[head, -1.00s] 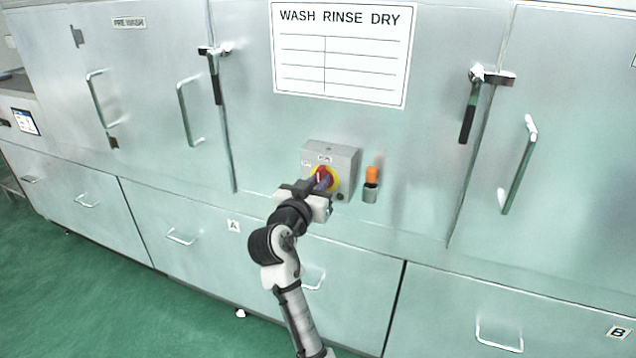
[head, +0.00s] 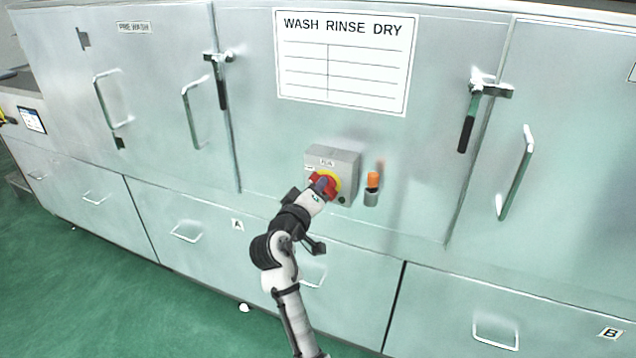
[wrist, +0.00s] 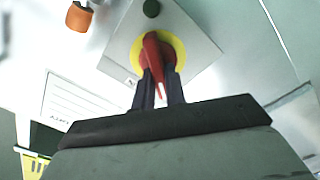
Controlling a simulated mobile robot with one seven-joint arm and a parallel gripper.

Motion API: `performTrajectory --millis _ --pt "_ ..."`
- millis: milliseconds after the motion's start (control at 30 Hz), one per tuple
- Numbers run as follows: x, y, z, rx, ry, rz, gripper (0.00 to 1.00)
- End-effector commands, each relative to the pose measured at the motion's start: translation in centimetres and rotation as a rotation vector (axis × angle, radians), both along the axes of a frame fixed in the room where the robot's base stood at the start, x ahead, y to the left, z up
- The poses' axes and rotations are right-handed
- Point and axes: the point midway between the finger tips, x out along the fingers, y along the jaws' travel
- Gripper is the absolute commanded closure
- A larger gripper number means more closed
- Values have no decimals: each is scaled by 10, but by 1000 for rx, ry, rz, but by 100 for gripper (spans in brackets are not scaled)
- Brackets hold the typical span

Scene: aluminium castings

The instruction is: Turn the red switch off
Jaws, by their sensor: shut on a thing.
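The red switch (head: 323,185) is a rotary handle on a yellow disc, on the front of a grey box (head: 345,161) fixed to the machine. In the wrist view the red handle (wrist: 155,58) stands out from the yellow disc (wrist: 177,46), between two dark fingers. My gripper (wrist: 160,84) is shut on the handle, one finger on each side. In the head view my gripper (head: 318,190) reaches the switch from the lower left and hides part of it.
An orange-topped knob (head: 372,183) sits just right of the box; it also shows in the wrist view (wrist: 79,17). Door levers (head: 219,80) (head: 472,108) and bar handles (head: 514,172) stick out from the panels. Green floor (head: 110,280) is free at the lower left.

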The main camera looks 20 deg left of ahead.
Motion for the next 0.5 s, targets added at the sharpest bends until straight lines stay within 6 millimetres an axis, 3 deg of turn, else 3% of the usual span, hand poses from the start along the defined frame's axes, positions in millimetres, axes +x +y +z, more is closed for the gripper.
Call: performTrajectory --millis 500 --pt "0 3 -3 -458 17 2 100"
